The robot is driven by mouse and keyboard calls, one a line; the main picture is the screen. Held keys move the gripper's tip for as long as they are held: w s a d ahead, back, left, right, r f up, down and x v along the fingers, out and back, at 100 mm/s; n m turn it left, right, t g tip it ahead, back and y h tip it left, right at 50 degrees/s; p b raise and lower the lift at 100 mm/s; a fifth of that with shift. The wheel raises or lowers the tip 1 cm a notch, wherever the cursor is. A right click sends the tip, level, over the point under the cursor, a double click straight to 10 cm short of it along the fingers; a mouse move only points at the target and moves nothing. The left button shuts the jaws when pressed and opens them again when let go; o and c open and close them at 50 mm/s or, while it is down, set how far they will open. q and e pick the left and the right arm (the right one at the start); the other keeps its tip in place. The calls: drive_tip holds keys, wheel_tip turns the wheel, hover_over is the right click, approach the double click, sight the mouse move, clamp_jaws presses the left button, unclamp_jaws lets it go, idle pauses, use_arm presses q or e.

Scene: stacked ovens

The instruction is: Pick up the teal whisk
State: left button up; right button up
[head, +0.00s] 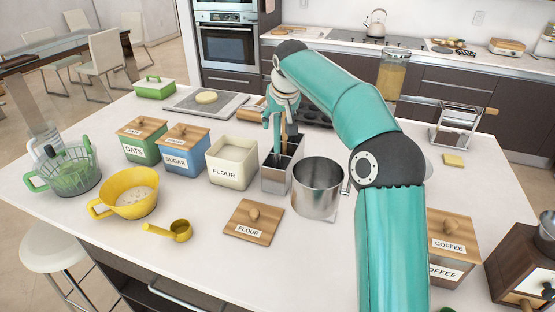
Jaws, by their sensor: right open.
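My right gripper (278,122) is open and points down over the metal utensil holder (278,178), which has several compartments. Upright utensil handles, one of them wooden, rise from the holder close to the gripper's fingers. The teal of the fingers and of what stands there runs together, so I cannot tell the teal whisk apart. No grip on anything is visible.
A steel pot (318,190) stands just right of the holder, and an open flour canister (232,165) just left. The flour lid (253,222) lies in front. The front counter is mostly clear.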

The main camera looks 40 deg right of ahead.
drive_tip(key=shift+x, duration=1.55)
drive_tip(key=shift+d, duration=0.1)
drive_tip(key=shift+c, duration=0.4)
drive_tip(key=shift+r, duration=0.1)
clamp_jaws()
